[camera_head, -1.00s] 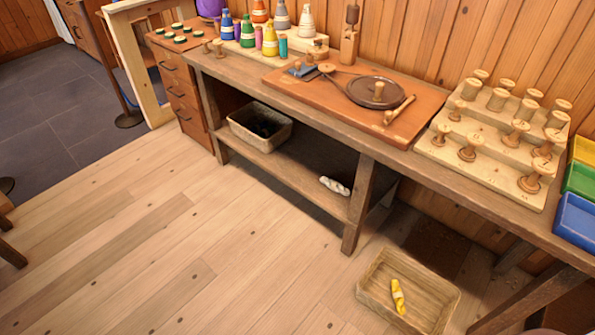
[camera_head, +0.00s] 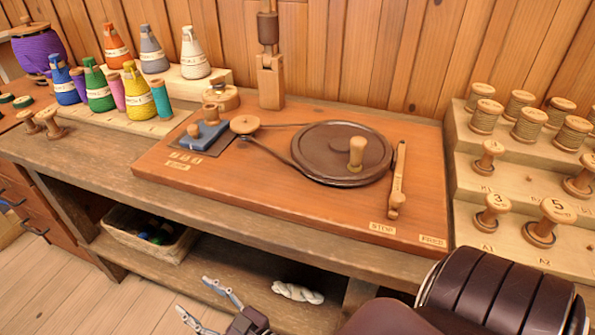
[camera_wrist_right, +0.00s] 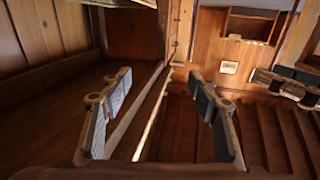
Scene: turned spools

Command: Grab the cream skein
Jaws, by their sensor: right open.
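The cream skein (camera_head: 298,292), a pale twisted bundle, lies on the bench's lower shelf (camera_head: 235,287) in the head view. My right gripper (camera_head: 207,305) is at the bottom edge of that view, left of the skein in the picture and apart from it. Its two fingers are spread and hold nothing. In the right wrist view my right gripper (camera_wrist_right: 159,78) shows its open fingers with an empty gap, and I cannot make out the skein there. A grey and dark jointed part (camera_wrist_right: 290,85) at that view's right edge may be my left gripper; its state is unclear.
The bench top (camera_head: 110,160) overhangs the lower shelf. A basket (camera_head: 150,235) with dark balls stands on the shelf at left. A winder board (camera_head: 270,190) and a stepped spool rack (camera_head: 470,150) stand above. My dark arm covers the lower right.

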